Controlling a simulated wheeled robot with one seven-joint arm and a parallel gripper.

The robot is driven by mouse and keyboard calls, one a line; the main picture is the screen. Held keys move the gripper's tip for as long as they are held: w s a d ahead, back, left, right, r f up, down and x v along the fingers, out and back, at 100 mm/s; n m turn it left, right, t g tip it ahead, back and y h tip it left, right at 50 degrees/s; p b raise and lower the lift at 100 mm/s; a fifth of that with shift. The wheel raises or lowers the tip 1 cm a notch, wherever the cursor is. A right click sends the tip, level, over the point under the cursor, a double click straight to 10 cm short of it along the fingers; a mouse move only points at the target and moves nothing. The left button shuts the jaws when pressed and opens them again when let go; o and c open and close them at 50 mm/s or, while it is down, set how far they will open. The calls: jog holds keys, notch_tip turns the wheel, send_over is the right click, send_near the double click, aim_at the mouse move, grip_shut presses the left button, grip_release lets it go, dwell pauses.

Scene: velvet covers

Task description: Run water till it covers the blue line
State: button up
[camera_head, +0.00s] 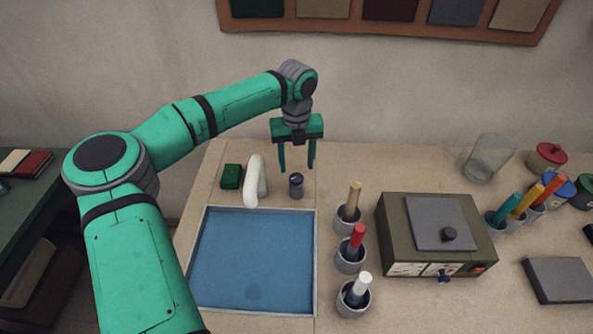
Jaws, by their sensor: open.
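A rectangular sink basin (316,265) with a pale rim is set in the worktop. Its inside looks evenly blue with a dark round spot near the front; I cannot tell how much water is in it. A white curved spout (256,181) stands at its back edge. A small dark grey cylindrical knob (296,187) stands just right of the spout. My gripper (297,170) is open and empty, fingers pointing down, over or just behind the knob; its exact height is unclear. I cannot make out a blue line. A clear empty-looking glass (487,158) stands tilted-looking at the back right.
A green block (231,176) sits left of the spout. Several grey cups with coloured handles, including a red one (357,236), line the basin's right side. An olive box (436,234) stands further right. Lidded jars (546,158) and a grey slab (558,280) lie beyond.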

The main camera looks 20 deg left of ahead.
aim_at(296, 177)
jog(key=shift+r, duration=2.75)
